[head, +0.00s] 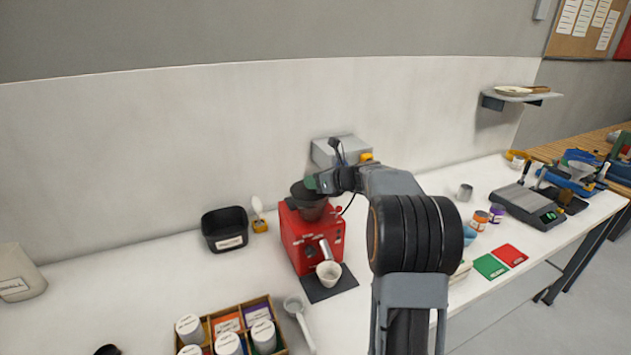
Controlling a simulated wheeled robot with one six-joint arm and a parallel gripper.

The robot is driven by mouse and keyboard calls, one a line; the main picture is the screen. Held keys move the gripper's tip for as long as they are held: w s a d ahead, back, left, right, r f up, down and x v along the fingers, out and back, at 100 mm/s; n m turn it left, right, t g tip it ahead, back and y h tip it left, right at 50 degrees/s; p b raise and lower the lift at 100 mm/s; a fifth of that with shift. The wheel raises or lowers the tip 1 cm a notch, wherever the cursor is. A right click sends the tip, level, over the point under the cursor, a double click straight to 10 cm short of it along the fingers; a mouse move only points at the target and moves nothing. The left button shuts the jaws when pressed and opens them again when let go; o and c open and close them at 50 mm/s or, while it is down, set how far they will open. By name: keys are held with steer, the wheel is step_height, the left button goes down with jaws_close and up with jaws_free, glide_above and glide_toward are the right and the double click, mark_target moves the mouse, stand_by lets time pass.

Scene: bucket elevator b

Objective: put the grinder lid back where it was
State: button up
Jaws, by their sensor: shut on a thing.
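The red grinder (312,240) stands on the white bench against the wall, with a dark hopper (308,204) on top. My gripper (318,184) is at the top of the hopper, reaching in from the right. It is shut on the grinder lid, which is small and mostly hidden here. A dark green patch shows at the fingertips. I cannot tell whether the lid touches the hopper rim. A white cup (329,273) stands under the grinder's spout on a dark mat (330,288).
A grey box (328,152) is behind my gripper. A wooden rack (276,333) of jars is in front. A scale (528,207) and colored cards (490,266) lie right.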

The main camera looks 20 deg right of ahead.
steer(key=shift+f, duration=0.1)
steer(key=shift+f+b, duration=0.4)
steer(key=shift+f, duration=0.1)
steer(key=o, duration=1)
steer(key=shift+c, duration=0.2)
